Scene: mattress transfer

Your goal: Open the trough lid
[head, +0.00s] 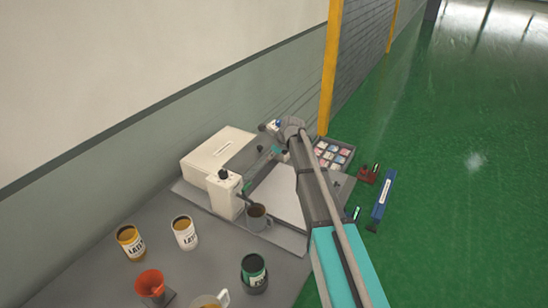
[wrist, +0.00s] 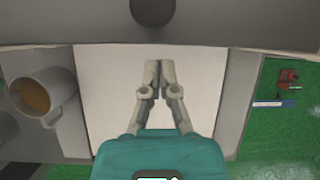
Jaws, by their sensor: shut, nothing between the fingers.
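My gripper (wrist: 157,68) shows in the wrist view with its two fingers together and nothing between them. The fingers are over a flat white panel (wrist: 103,85). A dark round knob (wrist: 153,12) is ahead of the fingertips, apart from them, near a grey band. In the head view the white panel (head: 275,193) lies in front of a cream machine (head: 220,150) with a post (head: 226,196) at its near end. My arm partly covers that area, and the fingertips cannot be made out there. I cannot tell which part is the trough lid.
A grey mug (head: 257,217) of brown liquid stands beside the panel, also left in the wrist view (wrist: 45,92). Several cups and cans, including a red funnel (head: 151,285), stand on the near table. A compartment tray (head: 334,153) is beyond; green floor is right.

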